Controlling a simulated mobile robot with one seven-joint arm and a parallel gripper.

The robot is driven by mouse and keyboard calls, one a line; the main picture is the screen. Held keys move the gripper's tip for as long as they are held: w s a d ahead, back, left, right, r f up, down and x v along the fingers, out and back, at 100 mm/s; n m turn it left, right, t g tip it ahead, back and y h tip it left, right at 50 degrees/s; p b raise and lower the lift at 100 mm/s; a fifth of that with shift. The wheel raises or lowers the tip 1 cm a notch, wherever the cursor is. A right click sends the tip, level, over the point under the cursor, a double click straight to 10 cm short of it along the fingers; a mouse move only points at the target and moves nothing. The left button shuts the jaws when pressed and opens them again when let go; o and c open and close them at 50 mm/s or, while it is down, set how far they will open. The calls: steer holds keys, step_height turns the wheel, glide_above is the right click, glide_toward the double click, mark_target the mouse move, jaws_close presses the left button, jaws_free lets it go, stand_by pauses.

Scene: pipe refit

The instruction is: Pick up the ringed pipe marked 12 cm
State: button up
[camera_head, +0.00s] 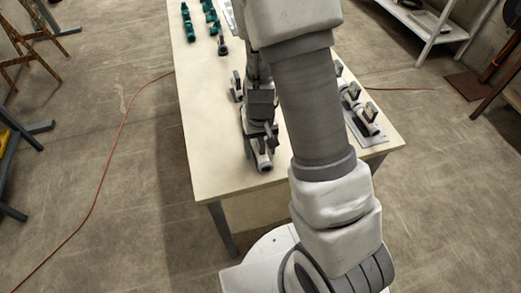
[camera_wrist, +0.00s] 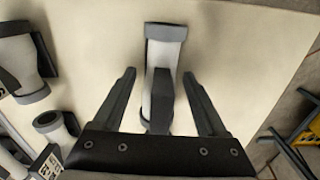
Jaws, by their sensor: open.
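A white pipe (camera_wrist: 161,75) with grey collars at its ends lies between the two fingers of my gripper (camera_wrist: 160,78) in the wrist view. The fingers are open, one on each side of the pipe, with gaps to it. A dark upright tag (camera_wrist: 161,87) stands on this pipe with its back to the camera, so no number shows. Whether this is the 12 cm pipe cannot be read.
Other pipes with collars (camera_wrist: 20,65) lie left in the wrist view, one with a partly readable tag (camera_wrist: 46,164). Green fittings (camera_head: 190,25) stand at the table's far end. A grey plate with pieces (camera_head: 370,138) is at the right edge. The table's left side (camera_head: 208,150) is clear.

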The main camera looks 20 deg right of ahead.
jaws_close()
stand_by(0.3)
